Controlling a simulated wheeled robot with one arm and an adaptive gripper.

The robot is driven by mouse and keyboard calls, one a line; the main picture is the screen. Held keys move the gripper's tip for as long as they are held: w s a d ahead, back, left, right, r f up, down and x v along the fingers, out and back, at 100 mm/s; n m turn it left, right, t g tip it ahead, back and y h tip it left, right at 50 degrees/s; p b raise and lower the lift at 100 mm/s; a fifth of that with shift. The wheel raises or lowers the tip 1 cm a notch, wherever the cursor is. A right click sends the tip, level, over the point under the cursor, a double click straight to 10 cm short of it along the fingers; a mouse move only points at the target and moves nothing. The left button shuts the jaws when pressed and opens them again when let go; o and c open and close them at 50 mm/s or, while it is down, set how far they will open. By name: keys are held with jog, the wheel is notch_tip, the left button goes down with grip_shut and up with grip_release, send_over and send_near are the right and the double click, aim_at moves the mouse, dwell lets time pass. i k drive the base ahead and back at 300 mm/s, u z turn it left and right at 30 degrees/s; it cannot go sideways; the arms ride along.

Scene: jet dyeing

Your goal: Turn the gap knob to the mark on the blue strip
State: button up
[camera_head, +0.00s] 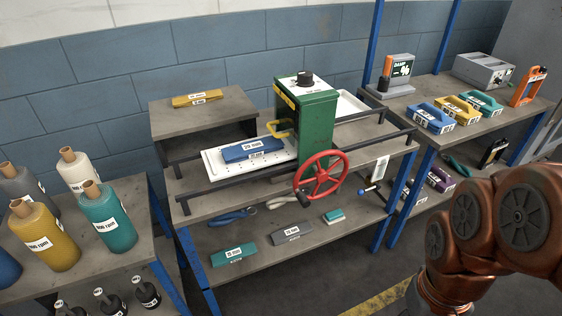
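The gap knob looks to be the black knob (305,78) on a white dial on top of the green machine housing (308,125); its pointer direction is too small to read. A blue strip (253,149) with a white label lies on the white perforated plate (222,162) left of the housing. No mark on it can be made out beyond the label print. My copper-coloured arm is at the lower right, well apart from the knob. My gripper is outside the frame.
Dark rails flank the plate. Cones of yarn (107,216) stand at left. A right-hand bench holds coloured blocks (430,118) and a grey box (484,71).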

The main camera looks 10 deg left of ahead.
aim_at(304, 78)
jog(key=z, duration=0.65)
jog(key=i, duration=1.05)
jog(key=u, duration=2.45)
